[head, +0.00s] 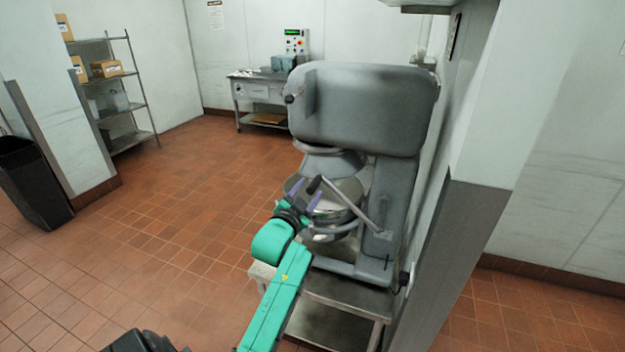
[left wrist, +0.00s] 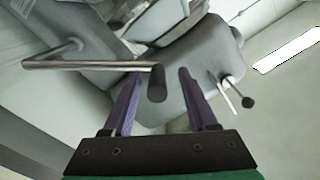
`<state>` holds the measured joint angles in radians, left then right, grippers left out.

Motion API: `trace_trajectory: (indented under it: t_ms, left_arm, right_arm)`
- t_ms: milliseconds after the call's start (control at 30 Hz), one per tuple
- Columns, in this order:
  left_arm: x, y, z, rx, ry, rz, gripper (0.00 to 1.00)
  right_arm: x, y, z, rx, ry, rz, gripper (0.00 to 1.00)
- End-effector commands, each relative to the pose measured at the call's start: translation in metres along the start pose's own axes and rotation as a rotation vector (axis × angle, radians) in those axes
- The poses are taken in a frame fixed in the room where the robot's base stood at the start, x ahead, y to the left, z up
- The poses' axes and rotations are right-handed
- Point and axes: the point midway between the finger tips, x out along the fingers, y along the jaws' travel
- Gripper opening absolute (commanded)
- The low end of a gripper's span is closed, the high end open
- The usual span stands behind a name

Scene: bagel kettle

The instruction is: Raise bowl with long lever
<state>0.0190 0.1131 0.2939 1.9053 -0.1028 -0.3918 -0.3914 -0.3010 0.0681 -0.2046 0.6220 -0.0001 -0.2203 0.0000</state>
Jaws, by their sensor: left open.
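A grey floor mixer (head: 362,108) stands on a metal table, with a shiny steel bowl (head: 345,190) under its head. A long metal lever (head: 362,214) slants up and left from the mixer's base, in front of the bowl, to a black grip (head: 314,185). My left gripper (head: 308,193), with purple fingers, is at this grip. In the left wrist view the lever rod (left wrist: 90,65) comes in from the left, and its black grip (left wrist: 156,86) lies between the two open fingers (left wrist: 160,78), nearer the left one. Contact cannot be told. My right gripper is not in view.
The metal table (head: 340,292) sits close to a wall corner (head: 450,240) on the right. A shorter lever with a black knob (left wrist: 248,102) shows in the left wrist view. Shelves (head: 122,95), a bin (head: 32,185) and a steel bench (head: 255,88) stand farther off. Tiled floor is clear on the left.

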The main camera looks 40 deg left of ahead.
Motion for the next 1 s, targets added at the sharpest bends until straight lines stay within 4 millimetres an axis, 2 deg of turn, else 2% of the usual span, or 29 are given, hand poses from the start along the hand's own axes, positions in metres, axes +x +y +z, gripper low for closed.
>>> trace_trajectory:
  t_ms: [100, 200, 467, 600, 633, 1000]
  left_arm:
    - [0.022, -0.001, -0.003, 0.000, 0.001, 0.000, 0.58]
    - [0.031, -0.001, -0.002, 0.000, 0.001, 0.000, 0.58]
    - [0.034, 0.001, 0.000, 0.000, 0.001, 0.001, 0.58]
    - [0.033, 0.001, 0.000, 0.000, 0.001, 0.001, 0.05]
    - [0.033, 0.001, 0.000, 0.000, 0.001, 0.001, 0.00]
    - [0.033, 0.000, -0.001, 0.001, 0.002, 0.000, 0.00]
  right_arm:
    - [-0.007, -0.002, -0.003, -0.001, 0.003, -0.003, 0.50]
    - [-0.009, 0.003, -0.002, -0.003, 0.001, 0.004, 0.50]
    - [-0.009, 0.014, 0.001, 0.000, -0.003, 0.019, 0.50]
    - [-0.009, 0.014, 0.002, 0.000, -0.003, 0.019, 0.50]
    - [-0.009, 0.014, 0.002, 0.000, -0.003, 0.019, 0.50]
    - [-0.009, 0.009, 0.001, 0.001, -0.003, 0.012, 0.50]
